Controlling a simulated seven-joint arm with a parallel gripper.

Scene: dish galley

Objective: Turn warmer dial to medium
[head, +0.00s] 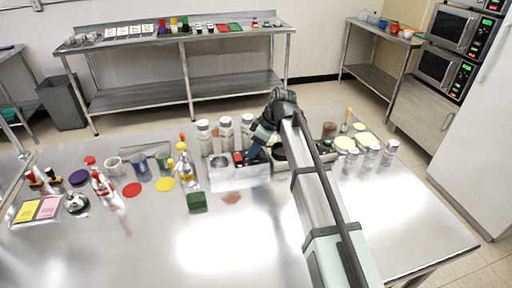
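A silver box-like unit (238,182), perhaps the warmer, stands on the steel table near its middle. A small red piece (238,157) shows at its top left, close to my gripper; I cannot tell whether it is part of the unit. No dial face or setting marks can be made out. My gripper (251,153) reaches down from the right to just above or at the unit's top. Its fingertips are small and partly hidden, so contact and opening cannot be told.
White-capped shakers (204,138) stand behind the unit. Squeeze bottles (188,172), a mug (112,165) and coloured discs lie left. A dark green block (197,201) sits in front. More shakers (371,157) and pale yellow discs (345,143) are right of my arm. The front table area is clear.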

